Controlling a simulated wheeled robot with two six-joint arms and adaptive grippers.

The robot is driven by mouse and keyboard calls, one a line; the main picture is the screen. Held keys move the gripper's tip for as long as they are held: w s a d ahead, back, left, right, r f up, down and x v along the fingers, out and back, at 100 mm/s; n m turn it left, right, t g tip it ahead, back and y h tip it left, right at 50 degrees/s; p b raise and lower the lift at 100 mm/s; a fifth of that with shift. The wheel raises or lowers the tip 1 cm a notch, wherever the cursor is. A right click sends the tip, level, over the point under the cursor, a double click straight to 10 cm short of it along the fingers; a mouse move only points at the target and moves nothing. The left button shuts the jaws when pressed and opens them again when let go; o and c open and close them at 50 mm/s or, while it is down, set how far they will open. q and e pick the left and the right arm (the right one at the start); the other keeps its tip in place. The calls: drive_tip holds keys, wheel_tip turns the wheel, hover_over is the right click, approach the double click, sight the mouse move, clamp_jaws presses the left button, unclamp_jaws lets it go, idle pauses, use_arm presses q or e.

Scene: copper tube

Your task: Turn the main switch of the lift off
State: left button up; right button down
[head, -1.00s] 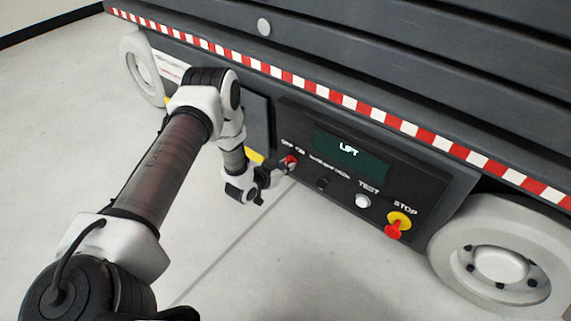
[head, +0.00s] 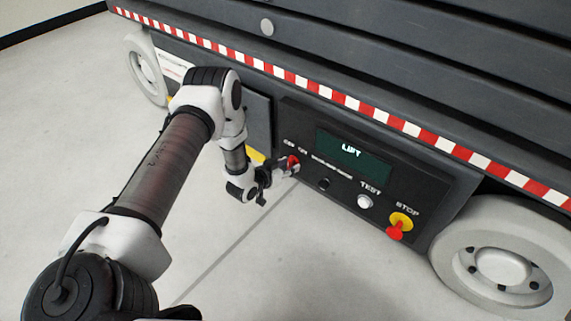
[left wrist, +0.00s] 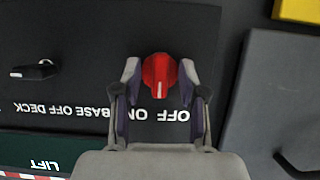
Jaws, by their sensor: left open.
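The red main switch (head: 292,161) is a round knob at the left end of the lift's dark control panel (head: 318,196). In the left wrist view the red knob (left wrist: 160,72) carries a white mark that points down in the picture, towards the upside-down OFF and ON labels; I cannot tell which one it is set to. My left gripper (head: 280,170) is at the knob. In the left wrist view the left gripper (left wrist: 160,75) is open, with one finger on each side of the knob and narrow gaps showing. The knob's base is partly hidden.
A black selector (head: 324,184), a white TEST button (head: 363,201) and a red STOP button (head: 396,230) on yellow lie to the right on the panel. The screen (head: 352,156) reads LIFT. A wheel (head: 497,266) stands at the right. The floor in front is clear.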

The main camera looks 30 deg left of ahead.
use_arm(q)
drive_tip(key=d+v, duration=0.1)
drive_tip(key=v, duration=1)
drive_tip(key=shift+s+a+r, duration=0.2)
drive_tip(key=shift+s+a, duration=0.2)
drive_tip(key=shift+a, duration=0.1)
